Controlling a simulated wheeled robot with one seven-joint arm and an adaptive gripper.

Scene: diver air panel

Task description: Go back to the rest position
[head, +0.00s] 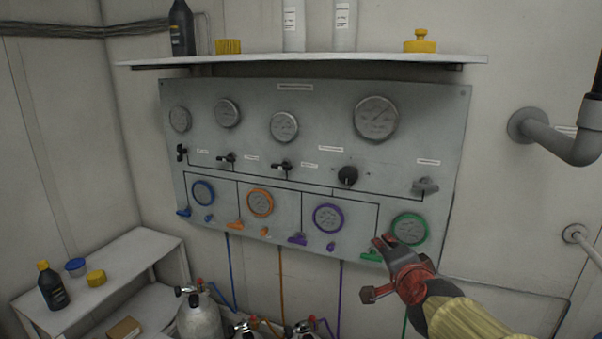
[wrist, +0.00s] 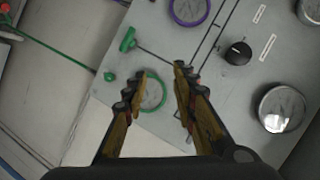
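My gripper (head: 376,268) is in front of the lower right part of the grey air panel (head: 325,98) in the head view. In the wrist view my gripper (wrist: 157,83) is open, its two fingers apart with nothing held between them. The green-ringed gauge (head: 409,228) is just above my gripper in the head view; in the wrist view this gauge (wrist: 153,92) shows between the fingers. The green handle (head: 371,257) is left of the gripper; the handle (wrist: 127,40) looks clear of the fingers in the wrist view. A small green knob (wrist: 110,76) is hidden in the head view.
A shelf (head: 300,62) with bottles juts out above the panel. A grey pipe (head: 550,137) sticks out of the wall at right. A white bench (head: 130,247) stands at lower left, and gas cylinders (head: 200,318) stand below the panel.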

